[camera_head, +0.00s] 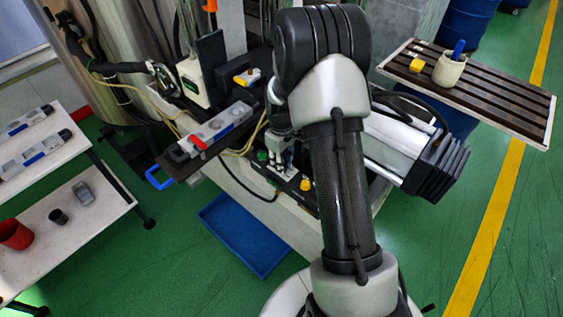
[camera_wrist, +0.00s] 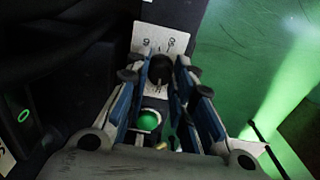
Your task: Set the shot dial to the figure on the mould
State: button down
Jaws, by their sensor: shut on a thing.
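In the wrist view, my gripper (camera_wrist: 158,74) has its two blue-padded fingers on either side of a dark round knob, the shot dial (camera_wrist: 161,68), and is shut on it. The rest of the scale and the pointer are hidden or too dark.
A green button (camera_wrist: 148,121) sits close below the dial between my fingers. A yellow knob (camera_head: 306,184) stands nearby. A blue tray (camera_head: 245,235) lies on the floor, a slatted table (camera_head: 505,105) stands right, and a white shelf rack (camera_head: 75,205) with moulds and cups stands left.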

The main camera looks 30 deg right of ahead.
jog(key=shift+m, duration=0.3)
jog(key=m+p, duration=0.1)
jog(key=m, duration=0.4)
jog(key=m+p, duration=0.1)
jog(key=m, duration=0.5)
jog(key=shift+m, duration=0.3)
jog(key=m, duration=0.6)
jog(key=m+p, duration=0.1)
jog(key=m, duration=0.5)
jog(key=shift+m, duration=0.3)
jog(key=c, duration=1.3)
grip_release()
jog(key=shift+c, duration=0.2)
